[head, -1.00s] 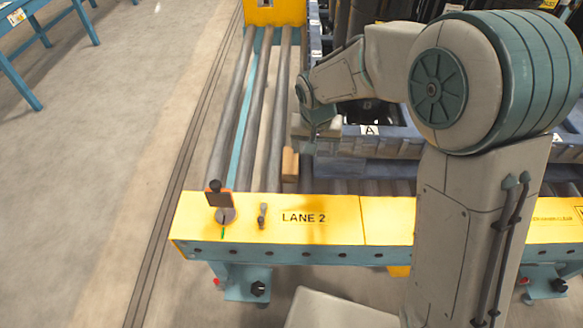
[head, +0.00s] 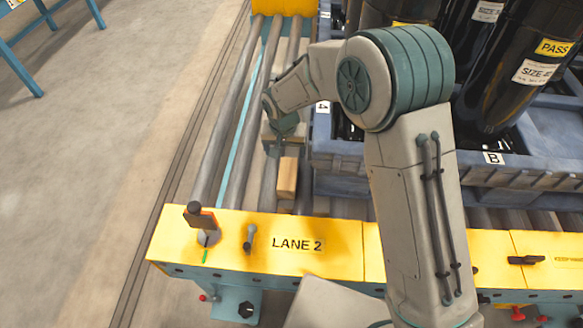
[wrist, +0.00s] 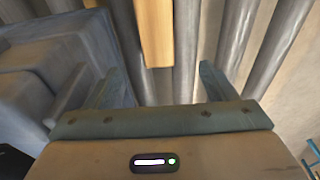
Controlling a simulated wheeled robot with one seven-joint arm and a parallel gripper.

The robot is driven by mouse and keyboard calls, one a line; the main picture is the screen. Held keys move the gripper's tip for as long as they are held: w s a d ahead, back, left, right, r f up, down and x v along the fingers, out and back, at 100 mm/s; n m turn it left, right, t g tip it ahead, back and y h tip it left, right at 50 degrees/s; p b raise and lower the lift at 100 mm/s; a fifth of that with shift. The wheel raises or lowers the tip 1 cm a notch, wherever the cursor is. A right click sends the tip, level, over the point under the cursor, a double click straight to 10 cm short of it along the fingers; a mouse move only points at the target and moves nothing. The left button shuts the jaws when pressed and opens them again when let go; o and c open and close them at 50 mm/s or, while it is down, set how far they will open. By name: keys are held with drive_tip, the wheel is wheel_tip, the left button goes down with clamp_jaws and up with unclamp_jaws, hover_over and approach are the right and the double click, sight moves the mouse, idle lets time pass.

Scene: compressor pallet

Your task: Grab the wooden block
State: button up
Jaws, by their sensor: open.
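The wooden block (head: 287,177) is a small light-brown piece lying lengthwise on the grey rollers, just behind the yellow LANE 2 beam. In the wrist view the block (wrist: 155,35) is at the top middle, ahead of the jaws and cut off by the frame edge. My gripper (head: 284,145) is above the rollers, at the block's far end in the head view. In the wrist view my gripper (wrist: 157,82) has its two fingers wide apart with nothing between them. The block lies roughly in line with the gap. I cannot tell the height between them.
A blue-grey crate (head: 340,150) stands close to the right of the block; its wall (wrist: 85,75) is beside the left finger in the wrist view. The yellow beam (head: 350,250) carries an upright orange-and-black piece (head: 200,215) and a small lever (head: 249,238). Rollers to the left are bare.

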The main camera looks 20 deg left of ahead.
drive_tip(key=b, duration=0.1)
hover_over(288, 173)
drive_tip(key=f, duration=0.8)
drive_tip(key=shift+s+a, duration=0.4)
drive_tip(key=f, duration=0.3)
drive_tip(key=f+b, duration=0.1)
drive_tip(key=f, duration=0.1)
drive_tip(key=shift+w+d+f, duration=0.3)
drive_tip(key=shift+w+d, duration=0.05)
drive_tip(key=c, duration=1.2)
